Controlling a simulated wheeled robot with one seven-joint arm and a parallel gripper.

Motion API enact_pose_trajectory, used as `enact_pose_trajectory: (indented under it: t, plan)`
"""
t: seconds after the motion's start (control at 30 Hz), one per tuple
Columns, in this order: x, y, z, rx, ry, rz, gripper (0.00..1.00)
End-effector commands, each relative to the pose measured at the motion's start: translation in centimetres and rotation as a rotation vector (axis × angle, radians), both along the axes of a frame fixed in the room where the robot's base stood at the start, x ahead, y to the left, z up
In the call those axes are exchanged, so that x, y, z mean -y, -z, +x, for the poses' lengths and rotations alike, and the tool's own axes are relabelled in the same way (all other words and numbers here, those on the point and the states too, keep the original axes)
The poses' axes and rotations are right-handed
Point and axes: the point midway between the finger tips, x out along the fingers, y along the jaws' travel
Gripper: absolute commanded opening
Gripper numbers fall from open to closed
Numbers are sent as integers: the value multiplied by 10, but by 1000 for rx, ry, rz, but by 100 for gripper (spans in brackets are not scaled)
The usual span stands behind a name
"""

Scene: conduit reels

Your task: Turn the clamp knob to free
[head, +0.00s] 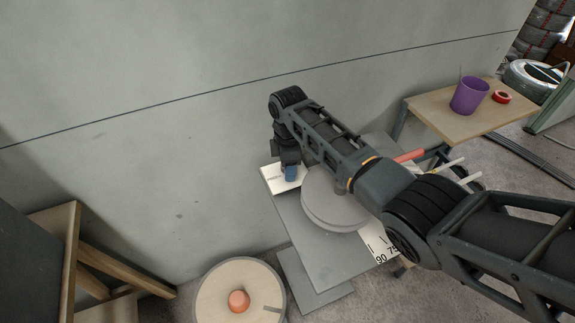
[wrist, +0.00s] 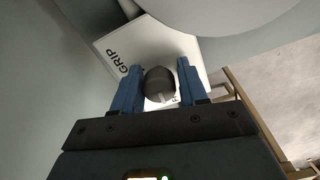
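The clamp knob (wrist: 158,82) is a dark round knob on a white label plate (wrist: 108,45) in the wrist view. A lighter grey part shows at its lower side. The plate reads "GRIP" at its upper left; a second word at the lower right is mostly hidden, with only its start showing. My gripper (wrist: 160,84) is open, with one blue finger on each side of the knob and narrow gaps between. I cannot tell their height difference. In the head view my gripper (head: 290,173) points down over the white plate (head: 270,177); the knob is hidden there.
A grey round disc (head: 335,205) lies beside the plate on a grey stand (head: 310,250), partly under my arm. A wooden reel (head: 215,295) with an orange hub stands at the front. A side table (head: 440,112) holds a purple cup (head: 470,96) and red tape (head: 502,97). A wall rises behind.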

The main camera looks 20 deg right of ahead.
Motion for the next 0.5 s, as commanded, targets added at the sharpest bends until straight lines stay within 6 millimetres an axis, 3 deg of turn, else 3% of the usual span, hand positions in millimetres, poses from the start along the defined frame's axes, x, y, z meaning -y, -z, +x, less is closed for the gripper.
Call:
enact_pose_trajectory:
  t: [0.17,0.5]
  plan:
    - [-1,-1,1,3,-1,0,60]
    - [-1,-8,2,8,-2,2,60]
